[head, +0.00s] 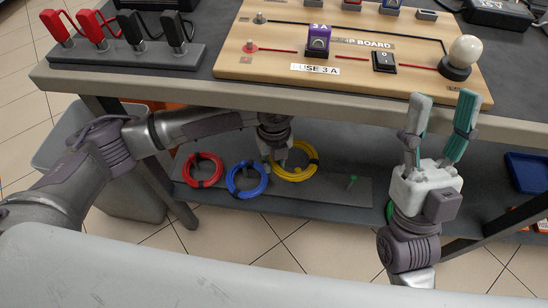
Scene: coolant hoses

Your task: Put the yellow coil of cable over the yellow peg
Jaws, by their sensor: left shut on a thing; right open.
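The yellow coil of cable (312,163) is at the lower shelf, beneath the table top. My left gripper (275,165) reaches under the table edge and is shut on the left side of the yellow coil. Its fingers and wrist cover part of the coil. I cannot tell whether the coil rests on the shelf or is lifted. I cannot make out a yellow peg; it may be hidden. My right gripper (442,115) points up in front of the table edge, open and empty.
On the lower shelf, a red coil (191,168) and a blue coil (232,183) are left of the yellow one. A green-topped peg (352,179) stands bare to the right. A green coil (389,211) is partly behind my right arm. The table edge (300,100) overhangs the shelf.

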